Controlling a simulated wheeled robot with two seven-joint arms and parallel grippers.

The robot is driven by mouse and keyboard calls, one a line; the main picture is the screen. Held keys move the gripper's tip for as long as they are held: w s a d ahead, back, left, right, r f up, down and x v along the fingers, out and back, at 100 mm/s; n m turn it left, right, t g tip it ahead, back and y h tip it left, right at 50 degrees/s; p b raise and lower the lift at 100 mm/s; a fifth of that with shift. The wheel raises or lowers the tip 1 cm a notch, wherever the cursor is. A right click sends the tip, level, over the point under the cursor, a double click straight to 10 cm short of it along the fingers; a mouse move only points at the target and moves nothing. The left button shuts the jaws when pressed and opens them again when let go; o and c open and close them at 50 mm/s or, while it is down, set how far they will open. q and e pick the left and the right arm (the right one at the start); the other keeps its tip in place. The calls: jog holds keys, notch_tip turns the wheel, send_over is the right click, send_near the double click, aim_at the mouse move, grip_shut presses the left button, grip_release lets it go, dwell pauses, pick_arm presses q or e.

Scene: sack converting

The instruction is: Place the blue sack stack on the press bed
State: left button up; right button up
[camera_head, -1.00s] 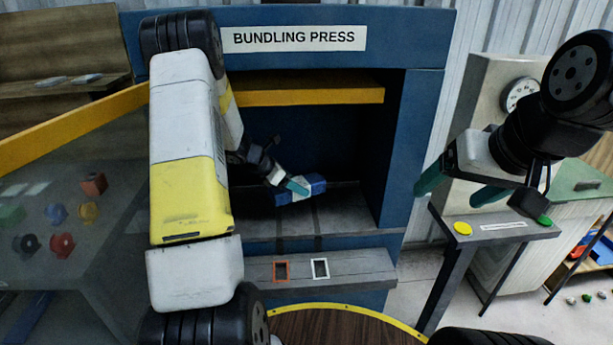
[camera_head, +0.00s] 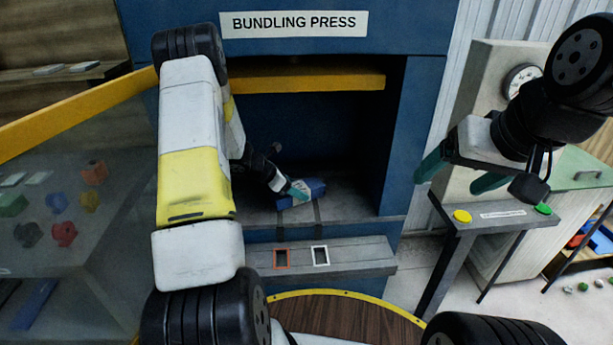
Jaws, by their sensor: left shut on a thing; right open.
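The blue sack stack (camera_head: 311,188) is inside the opening of the bundling press, at the front middle of the press bed (camera_head: 350,205). It has a pale band or patch on it. My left gripper (camera_head: 297,190) is shut on its left end. The stack looks low over the bed; I cannot tell whether it touches it. Dark straps run down the bed below the stack.
A ledge (camera_head: 368,253) with an orange frame (camera_head: 281,258) and a white frame (camera_head: 320,255) runs below the bed. A yellow bar (camera_head: 310,82) crosses the opening's top. A stand at right carries a yellow button (camera_head: 462,216) and a green button (camera_head: 543,208). A clear guard is at left.

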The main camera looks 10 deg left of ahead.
pick_arm(q)
jog(key=shift+f, duration=0.55)
jog(key=o, duration=1.7)
jog(key=shift+a, duration=0.1)
jog(key=v, duration=0.7)
jog(key=shift+s+a+r, duration=0.1)
jog(key=shift+s+r, duration=0.05)
jog(key=shift+r, duration=0.1)
